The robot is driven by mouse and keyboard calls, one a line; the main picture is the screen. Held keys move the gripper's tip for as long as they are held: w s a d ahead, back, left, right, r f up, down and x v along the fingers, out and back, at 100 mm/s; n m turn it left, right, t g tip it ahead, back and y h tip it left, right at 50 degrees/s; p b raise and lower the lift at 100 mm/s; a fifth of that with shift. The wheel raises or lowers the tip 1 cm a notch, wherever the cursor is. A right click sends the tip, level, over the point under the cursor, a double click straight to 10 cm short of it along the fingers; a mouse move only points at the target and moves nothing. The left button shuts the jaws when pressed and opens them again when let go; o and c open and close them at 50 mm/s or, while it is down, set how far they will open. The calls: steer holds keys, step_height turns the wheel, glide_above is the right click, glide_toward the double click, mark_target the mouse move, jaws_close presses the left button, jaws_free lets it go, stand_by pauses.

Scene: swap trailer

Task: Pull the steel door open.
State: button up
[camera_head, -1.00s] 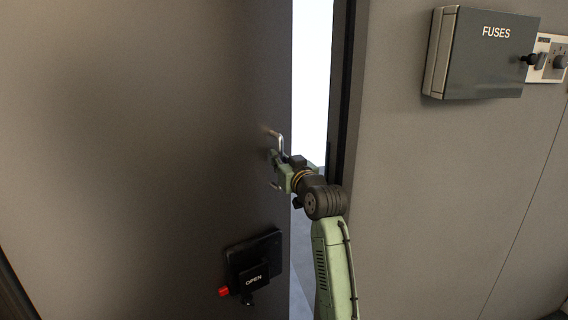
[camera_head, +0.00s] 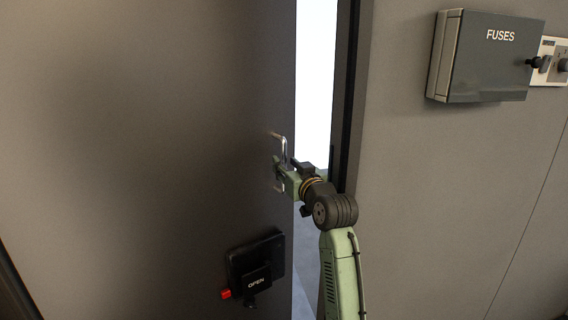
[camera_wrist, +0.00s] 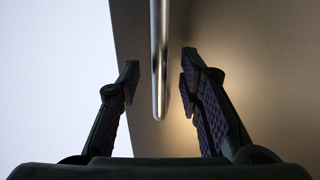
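The steel door (camera_head: 150,130) is a dark grey panel standing ajar, with a bright gap between its edge and the frame. Its handle (camera_head: 284,147) is a slim bright metal bar near that edge. In the wrist view the handle (camera_wrist: 159,60) comes down from the top, between my two fingers, and ends short of the palm. My gripper (camera_wrist: 160,78) is open, one finger on each side of the bar, with clear space on both sides. In the head view my gripper (camera_head: 279,174) is at the handle's lower part and hides it.
A black box marked OPEN (camera_head: 255,270) with a red knob is on the door below the handle. The dark door frame (camera_head: 345,100) stands close to the right of my wrist. A grey FUSES box (camera_head: 487,58) and a switch panel (camera_head: 552,60) are on the right wall.

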steer(key=v, duration=0.9)
steer(key=shift+s, duration=0.3)
steer(key=shift+d, duration=0.15)
